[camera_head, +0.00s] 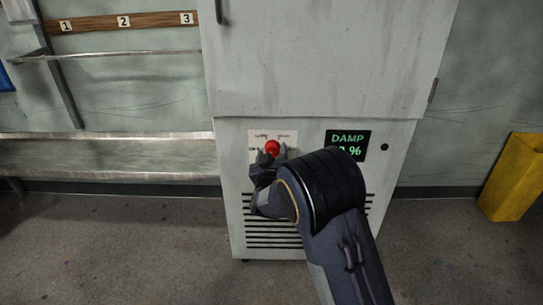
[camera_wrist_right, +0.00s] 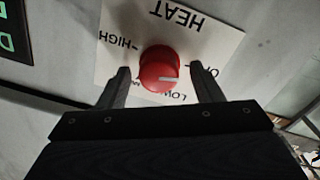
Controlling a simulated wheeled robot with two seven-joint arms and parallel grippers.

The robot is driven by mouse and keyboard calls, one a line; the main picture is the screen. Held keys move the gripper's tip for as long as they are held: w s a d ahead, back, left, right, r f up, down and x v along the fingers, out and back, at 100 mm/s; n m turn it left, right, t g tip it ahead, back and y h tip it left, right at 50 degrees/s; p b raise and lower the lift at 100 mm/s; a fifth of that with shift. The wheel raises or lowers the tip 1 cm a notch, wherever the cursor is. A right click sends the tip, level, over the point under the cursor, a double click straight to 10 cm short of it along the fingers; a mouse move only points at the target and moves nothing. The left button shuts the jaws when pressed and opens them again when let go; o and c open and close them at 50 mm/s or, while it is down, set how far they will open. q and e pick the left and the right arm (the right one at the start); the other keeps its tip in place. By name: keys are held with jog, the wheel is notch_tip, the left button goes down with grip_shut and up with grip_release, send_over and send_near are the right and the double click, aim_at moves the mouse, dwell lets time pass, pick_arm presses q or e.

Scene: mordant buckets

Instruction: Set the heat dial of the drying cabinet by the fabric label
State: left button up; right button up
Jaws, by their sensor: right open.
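The red heat dial (camera_head: 272,147) sits on a white plate low on the drying cabinet (camera_head: 325,60). In the right wrist view the dial (camera_wrist_right: 160,69) has a white mark pointing rightward, between OFF and LOW as far as I can tell. HEAT and HIGH also show on the plate (camera_wrist_right: 118,22), upside down. My right gripper (camera_head: 272,155) is open. Its fingers (camera_wrist_right: 164,75) stand on either side of the dial, with a small gap at each side. No fabric label is recognizable. My left gripper is out of view.
A DAMP display (camera_head: 347,145), its reading partly covered by my right arm, is right of the dial. Vent slots (camera_head: 262,225) lie below. A metal bench (camera_head: 110,155) is at left, under a rail numbered 1 to 3 (camera_head: 125,21). A yellow bin (camera_head: 512,180) stands at far right.

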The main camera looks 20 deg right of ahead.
jog(key=shift+w, duration=0.15)
jog(key=c, duration=1)
